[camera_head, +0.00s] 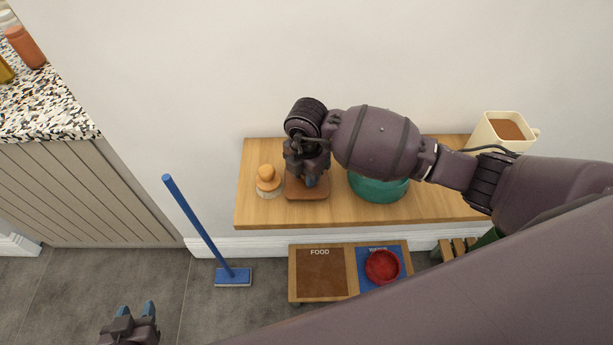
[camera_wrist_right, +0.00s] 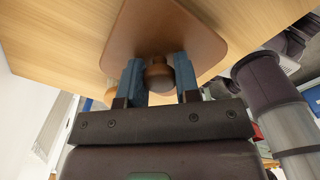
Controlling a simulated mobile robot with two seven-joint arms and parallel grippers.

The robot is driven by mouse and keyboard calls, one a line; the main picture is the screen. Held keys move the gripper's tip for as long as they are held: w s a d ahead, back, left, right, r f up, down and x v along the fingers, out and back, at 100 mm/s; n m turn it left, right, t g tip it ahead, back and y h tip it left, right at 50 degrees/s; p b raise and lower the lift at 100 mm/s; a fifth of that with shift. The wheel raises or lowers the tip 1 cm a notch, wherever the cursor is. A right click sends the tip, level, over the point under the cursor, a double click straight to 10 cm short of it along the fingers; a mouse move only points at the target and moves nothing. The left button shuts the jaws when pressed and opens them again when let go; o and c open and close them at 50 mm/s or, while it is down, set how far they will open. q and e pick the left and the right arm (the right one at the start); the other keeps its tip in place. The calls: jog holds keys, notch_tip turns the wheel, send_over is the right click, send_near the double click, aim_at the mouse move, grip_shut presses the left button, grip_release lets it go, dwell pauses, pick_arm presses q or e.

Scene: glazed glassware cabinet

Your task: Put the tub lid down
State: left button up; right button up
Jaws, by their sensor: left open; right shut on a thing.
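The tub lid is a brown square plate with a round knob; its plate (camera_head: 308,190) is at the left part of the wooden bench in the head view. In the right wrist view the lid's plate (camera_wrist_right: 168,28) is in front of the bench top, its knob between the fingers. My right gripper (camera_head: 311,178) is shut on the knob. I cannot tell whether the lid touches the bench. A cream tub (camera_head: 489,136) with brown contents stands uncovered at the bench's right end. My left gripper (camera_head: 136,308) is open and empty, low at the lower left.
Below are a feeding stand (camera_head: 320,272) with a red bowl (camera_head: 382,267) and a blue broom (camera_head: 205,228).

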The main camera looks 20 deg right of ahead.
jog(key=shift+f, duration=0.9)
jog(key=shift+f, duration=0.15)
jog(key=o, duration=0.9)
notch_tip(320, 180, up, 12)
jog(key=shift+r, duration=0.2)
